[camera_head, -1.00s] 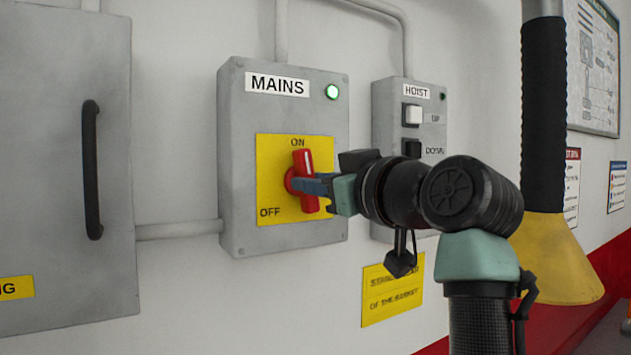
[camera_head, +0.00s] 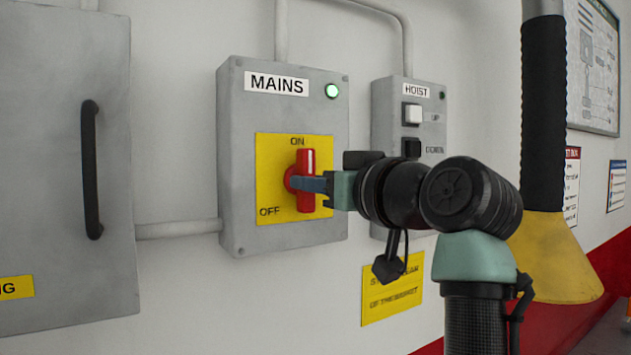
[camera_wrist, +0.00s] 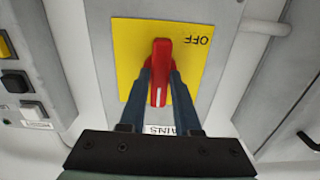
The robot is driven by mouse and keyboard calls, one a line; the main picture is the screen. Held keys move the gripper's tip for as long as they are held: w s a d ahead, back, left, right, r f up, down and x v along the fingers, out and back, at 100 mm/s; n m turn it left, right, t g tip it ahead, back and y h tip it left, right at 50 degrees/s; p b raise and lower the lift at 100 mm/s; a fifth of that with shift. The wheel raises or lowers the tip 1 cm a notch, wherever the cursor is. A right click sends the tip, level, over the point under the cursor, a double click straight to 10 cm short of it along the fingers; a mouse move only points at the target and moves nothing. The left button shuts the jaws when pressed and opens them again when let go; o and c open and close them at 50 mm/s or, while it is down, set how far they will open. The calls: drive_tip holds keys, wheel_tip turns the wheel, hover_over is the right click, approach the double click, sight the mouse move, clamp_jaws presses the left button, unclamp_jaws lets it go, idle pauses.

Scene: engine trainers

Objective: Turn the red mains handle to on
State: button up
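The red mains handle (camera_head: 306,160) stands upright on a yellow plate (camera_head: 272,150) on the grey MAINS box (camera_head: 240,120). Its upper end, with a white mark, lies beside and just below the ON lettering. OFF is printed at the plate's lower left. The green lamp (camera_head: 332,91) at the box's top right is lit. My gripper (camera_head: 308,184) reaches in from the right at the handle. In the wrist view, which is upside down, its two blue-grey fingers (camera_wrist: 160,82) lie against both sides of the red handle (camera_wrist: 158,62), closed on it. ON is hidden there.
A HOIST box (camera_head: 385,110) with a white UP button and a black DOWN button hangs right of the MAINS box, behind my wrist. A grey cabinet (camera_head: 50,150) with a black handle is at left. A black and yellow hose funnel (camera_head: 555,250) hangs at right.

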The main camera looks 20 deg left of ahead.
drive_tip(key=o, duration=0.3)
drive_tip(key=shift+o, duration=0.2)
drive_tip(key=b+v, duration=0.7)
drive_tip(key=v, duration=0.6)
drive_tip(key=shift+w, duration=0.1)
drive_tip(key=d+f+m+t+h+b, duration=0.35)
drive_tip(key=f+m+t+h, duration=0.25)
drive_tip(key=f+t, duration=0.3)
drive_tip(key=s+d+m+t+h+b, duration=0.1)
drive_tip(key=s+d+m+t+h, duration=0.3)
drive_tip(key=s+t+h, duration=0.3)
drive_tip(key=s+h, duration=0.1)
drive_tip(key=s, duration=0.4)
drive_tip(key=shift+s+b, duration=0.35)
drive_tip(key=shift+s, duration=0.05)
